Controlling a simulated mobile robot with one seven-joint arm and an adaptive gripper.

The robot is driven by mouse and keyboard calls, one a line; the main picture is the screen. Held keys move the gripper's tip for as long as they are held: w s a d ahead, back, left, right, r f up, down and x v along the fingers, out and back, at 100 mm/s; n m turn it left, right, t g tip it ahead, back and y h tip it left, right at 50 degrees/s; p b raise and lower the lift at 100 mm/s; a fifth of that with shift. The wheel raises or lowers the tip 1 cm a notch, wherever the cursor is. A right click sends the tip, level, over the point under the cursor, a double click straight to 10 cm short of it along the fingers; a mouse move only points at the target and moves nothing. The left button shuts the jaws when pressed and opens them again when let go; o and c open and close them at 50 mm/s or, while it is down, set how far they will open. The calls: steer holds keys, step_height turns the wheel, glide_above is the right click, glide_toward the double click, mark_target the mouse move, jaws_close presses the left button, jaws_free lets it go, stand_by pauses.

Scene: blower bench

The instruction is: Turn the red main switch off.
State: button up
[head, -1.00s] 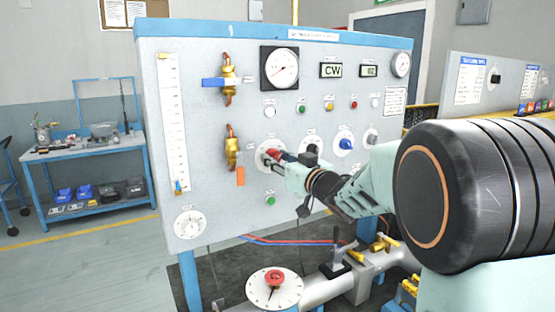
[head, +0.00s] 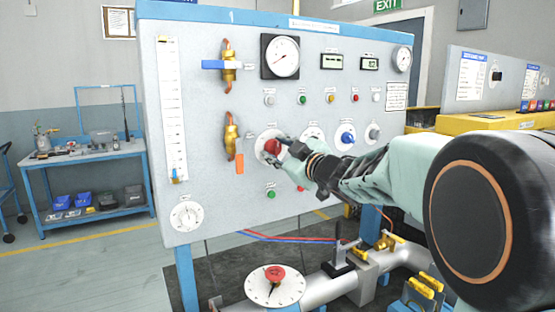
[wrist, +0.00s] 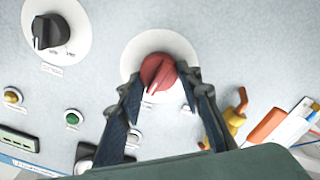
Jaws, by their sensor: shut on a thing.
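The red main switch (head: 272,146) is a round red knob on a white dial plate, on the front of the grey panel (head: 215,200). My gripper (head: 284,151) is at it from the right and hides part of it. In the wrist view, the red knob (wrist: 158,70) sits between the two dark fingertips of my gripper (wrist: 160,84), which are closed on its sides. A pale pointer line on the knob shows there, slanting toward the lower left. The labels around the switch are too small to read.
A black selector knob (head: 312,134), a blue knob (head: 346,138) and several small lamps lie close by on the panel. Pipework with a red-knobbed dial (head: 275,275) stands below.

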steer(key=n+b, duration=0.1)
steer(key=n, duration=0.1)
steer(key=n+b, duration=0.2)
steer(key=n, duration=0.1)
steer(key=shift+f+n+b, duration=0.3)
steer(key=shift+b, duration=0.1)
steer(key=shift+n+b, duration=1.3)
steer(key=shift+n, duration=1)
steer(key=shift+r, duration=0.1)
steer(key=o, duration=1.2)
steer(key=shift+c, duration=0.2)
steer(key=v, duration=0.7)
steer(key=shift+s, duration=0.25)
steer(key=shift+d, duration=0.1)
